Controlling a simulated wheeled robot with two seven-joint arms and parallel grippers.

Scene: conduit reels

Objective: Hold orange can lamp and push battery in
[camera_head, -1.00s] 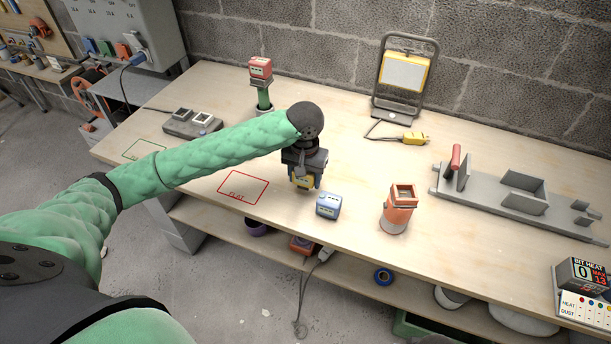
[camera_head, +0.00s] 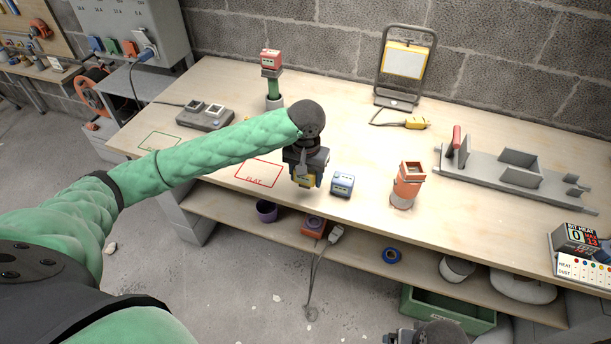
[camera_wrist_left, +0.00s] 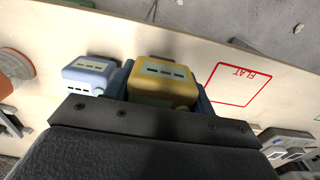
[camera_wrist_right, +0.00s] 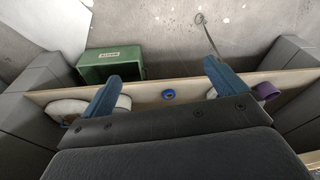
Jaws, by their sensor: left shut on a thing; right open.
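The orange can lamp (camera_head: 407,186) stands upright on the bench, right of centre, with an open square socket on top. My left gripper (camera_head: 305,182) is shut on a yellow battery (camera_wrist_left: 163,82), low over the bench near its front edge. In the left wrist view the yellow battery sits between the blue fingers. A blue battery (camera_head: 342,184) stands just right of that gripper; it also shows in the left wrist view (camera_wrist_left: 90,76). My right gripper (camera_wrist_right: 166,75) is open and empty, below the bench top near the lower shelf; only part of its arm shows at the bottom of the head view.
A green lamp (camera_head: 275,92) with a red battery (camera_head: 271,60) on top stands at the back left. A charger (camera_head: 205,116) and a red FLAT square (camera_head: 259,173) lie left. A grey rack (camera_head: 515,178) fills the right. A green crate (camera_head: 449,311) sits below.

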